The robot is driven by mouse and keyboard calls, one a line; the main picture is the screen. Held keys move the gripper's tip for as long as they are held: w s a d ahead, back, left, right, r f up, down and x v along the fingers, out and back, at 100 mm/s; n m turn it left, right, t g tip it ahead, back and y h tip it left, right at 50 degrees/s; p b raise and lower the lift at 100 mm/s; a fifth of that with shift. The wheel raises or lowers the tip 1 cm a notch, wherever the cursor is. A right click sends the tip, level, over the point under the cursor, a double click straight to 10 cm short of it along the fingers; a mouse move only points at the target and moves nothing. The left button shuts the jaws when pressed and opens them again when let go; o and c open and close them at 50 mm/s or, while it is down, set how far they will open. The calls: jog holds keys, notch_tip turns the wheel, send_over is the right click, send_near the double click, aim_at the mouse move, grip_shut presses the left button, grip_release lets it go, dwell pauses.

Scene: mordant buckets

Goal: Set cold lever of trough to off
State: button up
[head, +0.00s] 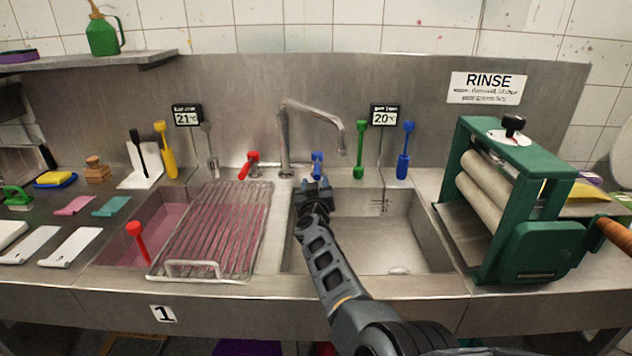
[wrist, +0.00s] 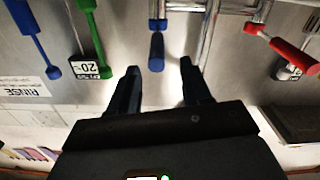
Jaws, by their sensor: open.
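The blue cold lever (head: 317,160) sits at the back edge of the trough, just right of the tap's base. It looks roughly upright in the head view. In the wrist view, the blue lever (wrist: 156,52) lies between the lines of my two fingers, at about their tips. My gripper (head: 314,187) is open and empty, just in front of and below the lever; its fingers also show in the wrist view (wrist: 159,70). I cannot tell whether they touch the lever. The trough (head: 385,245) is a steel basin, partly hidden by my arm.
A red lever (head: 248,166) is left of the tap (head: 284,140), tilted. A wire rack (head: 215,230) covers part of the pink-filled left basin. Green (head: 360,150) and blue (head: 403,150) tools stand at the back right. A green roller press (head: 520,200) stands right of the trough.

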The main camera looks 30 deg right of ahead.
jog(key=shift+v, duration=0.75)
jog(key=shift+f, duration=0.15)
jog(key=shift+s, duration=0.1)
